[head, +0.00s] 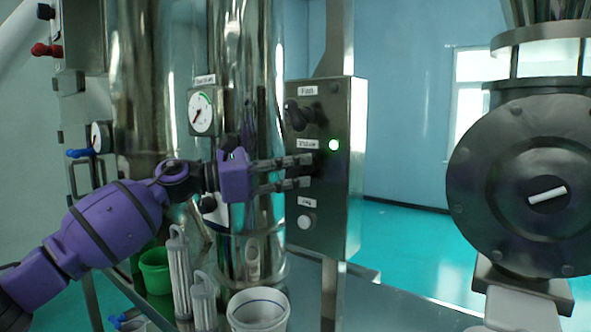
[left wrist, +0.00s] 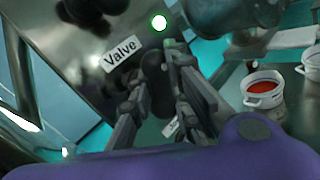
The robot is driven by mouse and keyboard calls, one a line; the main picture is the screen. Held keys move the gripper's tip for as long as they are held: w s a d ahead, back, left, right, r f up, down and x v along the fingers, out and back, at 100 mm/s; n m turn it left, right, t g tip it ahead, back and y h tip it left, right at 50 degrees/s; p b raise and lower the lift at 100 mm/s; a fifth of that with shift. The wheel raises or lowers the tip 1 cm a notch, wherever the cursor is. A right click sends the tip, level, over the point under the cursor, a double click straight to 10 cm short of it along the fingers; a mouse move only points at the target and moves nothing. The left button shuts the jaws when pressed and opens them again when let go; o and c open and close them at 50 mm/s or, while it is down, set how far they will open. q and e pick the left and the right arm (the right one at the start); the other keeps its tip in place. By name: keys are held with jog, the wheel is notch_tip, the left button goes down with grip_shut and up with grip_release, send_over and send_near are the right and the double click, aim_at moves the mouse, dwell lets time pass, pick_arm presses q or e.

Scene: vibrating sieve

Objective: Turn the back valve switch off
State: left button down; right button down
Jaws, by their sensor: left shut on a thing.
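A grey control box (head: 345,215) on a post carries several labelled controls. The valve switch is a black knob under the "Valve" label, and it shows in the left wrist view (left wrist: 153,66). My left gripper (head: 305,171) reaches in from the left and is shut on this knob, with one finger on each side. In the head view the fingers hide most of the knob, and its exact angle is hard to tell. A green light (head: 334,145) beside the switch is lit. My right gripper is not in view.
Another black knob (head: 298,115) sits above the valve switch and a white button (head: 305,221) below it. A round gauge (head: 201,112) is on the steel column behind my wrist. White and green containers (head: 258,312) stand below. A large dark flanged machine (head: 520,190) is at the right.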

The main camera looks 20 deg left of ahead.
pick_arm(q)
jog(key=shift+f+n+t+h+b, duration=0.25)
jog(key=shift+n+t+h, duration=0.3)
jog(key=shift+n, duration=0.55)
jog(key=n+t, duration=0.1)
jog(key=n, duration=0.1)
jog(key=n+t, duration=0.1)
jog(key=n, duration=0.1)
jog(key=shift+r+h, duration=0.2)
jog(key=shift+h, duration=0.15)
jog(key=n+t, duration=0.3)
jog(key=n, duration=0.1)
jog(key=shift+a+r, duration=0.1)
jog(key=shift+n+t+y, duration=0.7)
jog(key=shift+n+t, duration=0.35)
jog(key=shift+n, duration=0.25)
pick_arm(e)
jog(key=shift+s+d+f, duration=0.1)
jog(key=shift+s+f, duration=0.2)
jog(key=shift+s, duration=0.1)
pick_arm(q)
jog(key=shift+n, duration=0.3)
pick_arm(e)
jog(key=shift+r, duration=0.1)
pick_arm(q)
jog(key=c, duration=1.8)
grip_release()
jog(key=shift+o, duration=0.8)
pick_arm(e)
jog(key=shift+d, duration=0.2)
